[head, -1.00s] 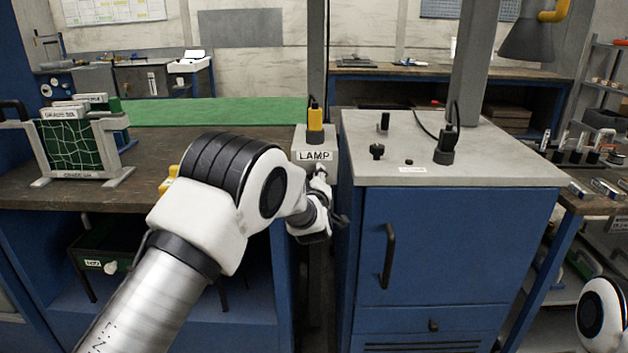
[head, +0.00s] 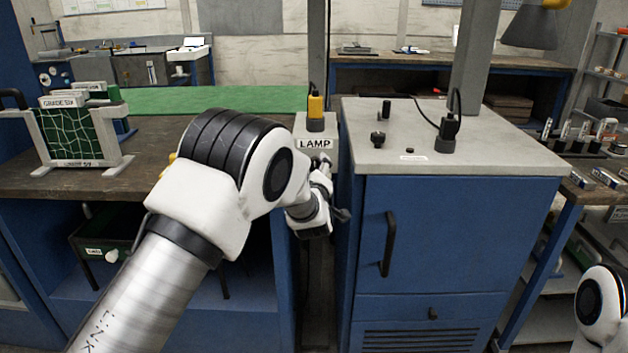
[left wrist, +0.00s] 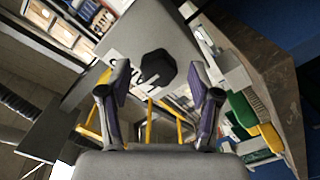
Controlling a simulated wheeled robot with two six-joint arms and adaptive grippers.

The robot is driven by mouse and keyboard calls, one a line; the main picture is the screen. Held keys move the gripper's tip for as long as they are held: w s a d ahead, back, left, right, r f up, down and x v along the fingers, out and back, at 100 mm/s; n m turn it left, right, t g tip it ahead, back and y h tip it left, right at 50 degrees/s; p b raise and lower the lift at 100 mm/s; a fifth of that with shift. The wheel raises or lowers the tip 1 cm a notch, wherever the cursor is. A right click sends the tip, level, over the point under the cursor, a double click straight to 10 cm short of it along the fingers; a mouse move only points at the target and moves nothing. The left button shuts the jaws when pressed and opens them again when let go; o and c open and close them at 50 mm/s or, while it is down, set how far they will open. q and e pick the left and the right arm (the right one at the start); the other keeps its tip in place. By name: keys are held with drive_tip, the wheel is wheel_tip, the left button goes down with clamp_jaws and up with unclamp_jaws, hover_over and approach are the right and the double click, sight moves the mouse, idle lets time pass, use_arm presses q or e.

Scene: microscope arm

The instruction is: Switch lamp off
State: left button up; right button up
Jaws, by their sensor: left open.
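The grey lamp box (head: 316,128) stands between the wooden bench and the blue cabinet, with a LAMP label on its front and a yellow-and-black plug (head: 316,112) on top. My left gripper (head: 324,166) is just below the label at the front of the box, partly hidden by its own wrist. In the left wrist view, a dark faceted knob (left wrist: 157,68) sits on a grey face beside a white label. The left gripper (left wrist: 160,88) is open there, with a finger on either side of the knob and visible gaps. My right gripper is not in view.
The blue cabinet (head: 430,250) stands close to the right of the box, with a black knob (head: 378,139) and a black plug (head: 449,128) on its top. A rack with green netting (head: 75,135) stands on the bench at left.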

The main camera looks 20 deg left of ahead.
use_arm(q)
drive_tip(key=v, duration=1)
